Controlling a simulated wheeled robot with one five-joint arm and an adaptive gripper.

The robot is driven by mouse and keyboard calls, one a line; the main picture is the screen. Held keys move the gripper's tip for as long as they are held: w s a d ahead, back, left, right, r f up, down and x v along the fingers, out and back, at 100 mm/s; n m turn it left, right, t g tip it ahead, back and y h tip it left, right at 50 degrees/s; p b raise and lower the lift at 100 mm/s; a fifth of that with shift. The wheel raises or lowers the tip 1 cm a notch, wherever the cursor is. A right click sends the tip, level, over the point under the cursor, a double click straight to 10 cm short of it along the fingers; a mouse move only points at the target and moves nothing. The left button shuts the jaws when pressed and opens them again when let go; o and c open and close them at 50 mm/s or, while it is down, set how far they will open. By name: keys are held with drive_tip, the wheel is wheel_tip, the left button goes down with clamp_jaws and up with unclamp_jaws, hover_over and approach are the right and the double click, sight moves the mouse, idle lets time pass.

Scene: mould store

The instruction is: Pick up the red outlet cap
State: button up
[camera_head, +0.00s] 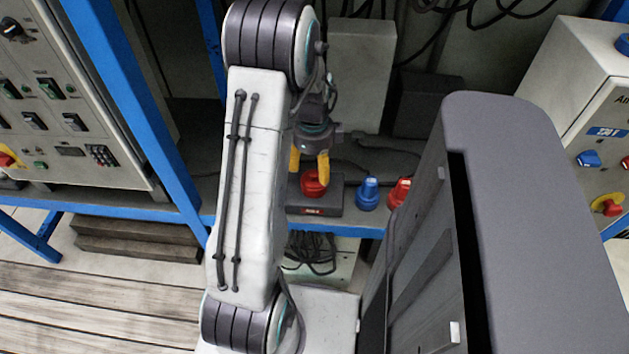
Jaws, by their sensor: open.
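A red outlet cap (313,184) sits on a dark block (321,208) with a red label, on the grey shelf behind the blue rail. My gripper (309,168) has yellow fingertips and points down at the cap from above. It is open, with one finger at the cap's upper left and the other at its upper right. I cannot tell whether the fingers touch the cap. A second red cap-like piece (398,192) stands further right, partly hidden by my grey body.
A blue cap (367,194) stands just right of the block. A light grey box (361,75) and a dark box (427,105) stand behind. A blue post (140,110) and a control panel (65,100) are at left. Another control box (590,120) is at right.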

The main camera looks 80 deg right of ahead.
sight(313, 175)
drive_tip(key=shift+f, duration=2.05)
clamp_jaws()
